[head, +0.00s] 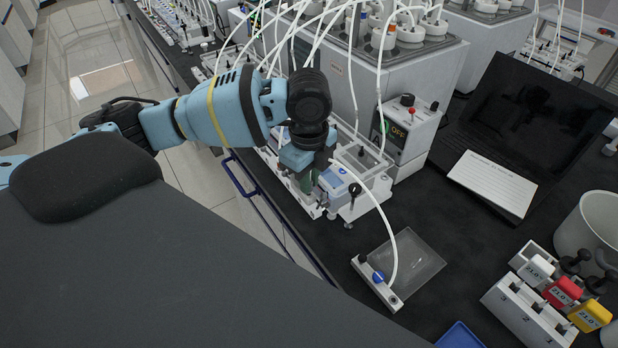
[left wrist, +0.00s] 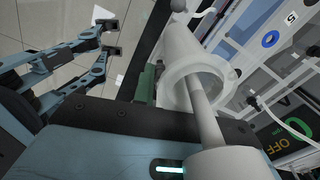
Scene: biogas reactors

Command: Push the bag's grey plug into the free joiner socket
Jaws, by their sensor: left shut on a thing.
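My left gripper (head: 308,160) is lowered over the white-framed unit at the bench's near edge. The clear flat bag (head: 415,262) lies on the black bench, and its white tube (head: 388,222) curves up to this gripper. The gripper is shut at the tube's end, seemingly on the grey plug, which is hidden. In the left wrist view a grey rod (left wrist: 207,122) runs into a clear flanged cylinder (left wrist: 183,62); I cannot tell whether these are plug and socket. I cannot make out the free joiner socket. What looks like my right gripper (left wrist: 110,42) has its fingers apart over the floor.
A control box (head: 408,130) showing OFF stands behind the unit. A laptop (head: 530,120) with a paper sheet, a pale pot (head: 590,235) and a white rack (head: 528,314) are to the right. Several white tubes hang close around the arm.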

